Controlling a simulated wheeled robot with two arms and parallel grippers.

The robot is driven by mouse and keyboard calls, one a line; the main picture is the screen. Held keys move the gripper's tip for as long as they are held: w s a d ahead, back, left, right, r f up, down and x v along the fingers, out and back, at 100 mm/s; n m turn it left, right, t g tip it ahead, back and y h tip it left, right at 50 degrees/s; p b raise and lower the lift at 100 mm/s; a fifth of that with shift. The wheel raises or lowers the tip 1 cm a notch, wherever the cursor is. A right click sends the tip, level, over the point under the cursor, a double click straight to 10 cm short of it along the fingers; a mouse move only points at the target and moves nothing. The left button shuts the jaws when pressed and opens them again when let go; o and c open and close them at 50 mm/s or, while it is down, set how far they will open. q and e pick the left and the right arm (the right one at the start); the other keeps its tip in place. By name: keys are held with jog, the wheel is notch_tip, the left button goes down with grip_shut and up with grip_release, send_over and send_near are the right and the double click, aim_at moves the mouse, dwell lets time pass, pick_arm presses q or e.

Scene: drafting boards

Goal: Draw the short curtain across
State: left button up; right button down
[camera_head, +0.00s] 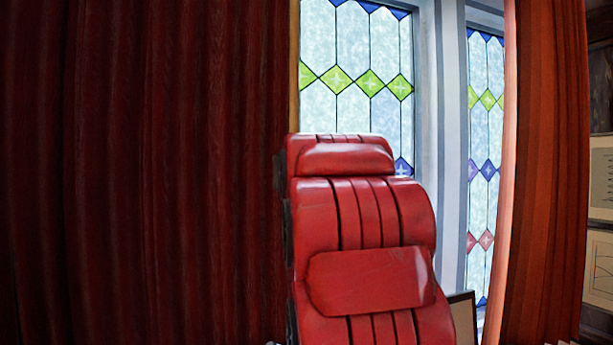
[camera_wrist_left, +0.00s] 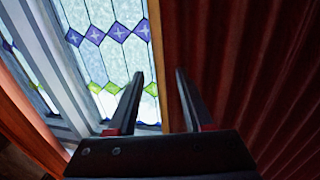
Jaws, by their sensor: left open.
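A wide dark red curtain (camera_head: 150,170) hangs in folds over the left half of the head view. A brighter orange-red curtain (camera_head: 545,170) hangs at the right, beside the window. I cannot tell which is the short one, as their lower ends are out of view. My left gripper (camera_wrist_left: 159,76) shows in the left wrist view, open, with nothing held. The dark red curtain (camera_wrist_left: 245,70) fills the right of that view, its edge showing between the two fingers. I cannot tell if they touch it. The orange-red curtain (camera_wrist_left: 25,125) shows at lower left. My right gripper is not in view.
A red padded chair (camera_head: 365,235) stands in front of the window at the centre. Stained-glass panes (camera_head: 350,45) lie between the curtains, with a white frame post (camera_head: 450,130). Framed sheets (camera_head: 601,180) hang on the right wall.

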pick_arm(q)
jog(key=s+d, duration=0.1)
jog(key=s, duration=0.8)
jog(key=shift+s+p, duration=0.3)
